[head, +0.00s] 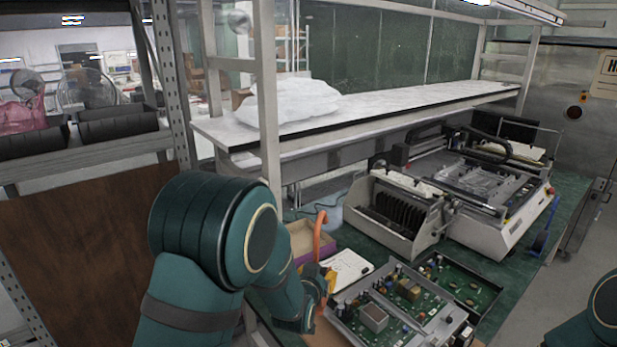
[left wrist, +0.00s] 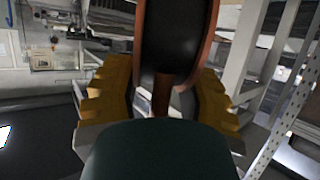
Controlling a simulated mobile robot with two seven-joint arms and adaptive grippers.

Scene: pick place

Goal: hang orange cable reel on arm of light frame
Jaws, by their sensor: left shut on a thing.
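The orange cable reel (head: 318,236) shows edge-on in the head view, above the bench's near left part. My left gripper (head: 322,281) is shut on it, with the reel standing up from the fingers. In the left wrist view the reel's orange rim (left wrist: 208,40) and dark core rise between the yellow fingers of the left gripper (left wrist: 162,92). My own arm hides part of the gripper in the head view. The light frame (head: 268,110) has grey posts and carries a lamp (head: 515,10) at top right. I cannot make out its hanging arm. My right gripper is out of view.
A long shelf (head: 400,105) with a white bag (head: 290,101) runs behind the reel. Circuit boards (head: 395,308), a slotted metal box (head: 395,215) and a flat machine (head: 490,190) crowd the green bench. A purple-sided box (head: 315,250) and white paper (head: 348,268) lie near the reel.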

